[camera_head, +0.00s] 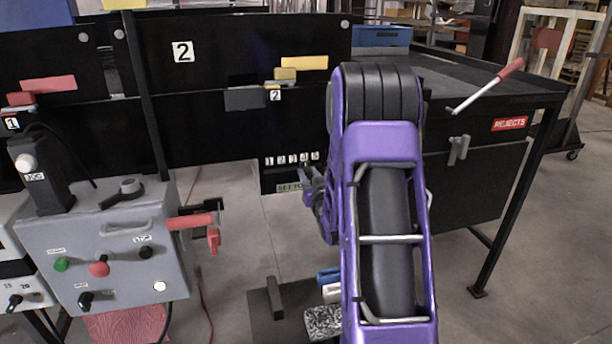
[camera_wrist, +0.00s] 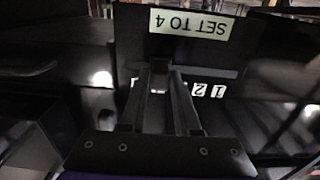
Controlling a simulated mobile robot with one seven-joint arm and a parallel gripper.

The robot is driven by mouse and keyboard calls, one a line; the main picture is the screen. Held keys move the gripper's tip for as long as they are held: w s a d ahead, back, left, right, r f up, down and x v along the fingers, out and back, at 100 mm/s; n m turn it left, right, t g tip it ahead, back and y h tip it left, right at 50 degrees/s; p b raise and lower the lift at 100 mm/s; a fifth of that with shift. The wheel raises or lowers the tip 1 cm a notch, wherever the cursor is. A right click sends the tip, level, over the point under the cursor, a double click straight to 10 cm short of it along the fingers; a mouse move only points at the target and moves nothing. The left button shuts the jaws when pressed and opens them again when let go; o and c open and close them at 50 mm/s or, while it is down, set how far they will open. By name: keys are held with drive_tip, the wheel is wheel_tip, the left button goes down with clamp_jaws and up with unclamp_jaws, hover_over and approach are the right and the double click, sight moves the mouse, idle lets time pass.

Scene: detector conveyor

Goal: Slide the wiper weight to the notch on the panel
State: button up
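The panel (camera_head: 286,177) is a dark plate with a row of white number tags, 1 to 5 (camera_head: 292,158), and a "SET TO 4" label (camera_head: 289,187) below them. In the wrist view the label (camera_wrist: 192,23) and the tags 1 and 2 (camera_wrist: 208,90) appear upside down. My gripper (camera_wrist: 159,72) reaches towards the panel, its two dark fingers covering the middle of the number row. A small greyish patch shows between the fingertips; I cannot tell whether it is the wiper weight or whether it is gripped. In the head view my gripper (camera_head: 308,178) is small and partly hidden behind my purple arm.
A grey control box (camera_head: 105,245) with buttons and a red handle (camera_head: 190,221) stands at the left. A table marked REJECTS (camera_head: 510,123) with a red-tipped lever (camera_head: 487,86) is at the right.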

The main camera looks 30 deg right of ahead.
drive_tip(key=o, duration=0.3)
drive_tip(key=shift+o, duration=0.2)
drive_tip(key=s+a+p, duration=0.1)
drive_tip(key=s+p, duration=0.4)
drive_tip(key=s, duration=0.3)
drive_tip(key=s+a+p, duration=0.2)
drive_tip(key=s+p, duration=0.4)
drive_tip(key=s, duration=0.3)
drive_tip(key=shift+a, duration=0.25)
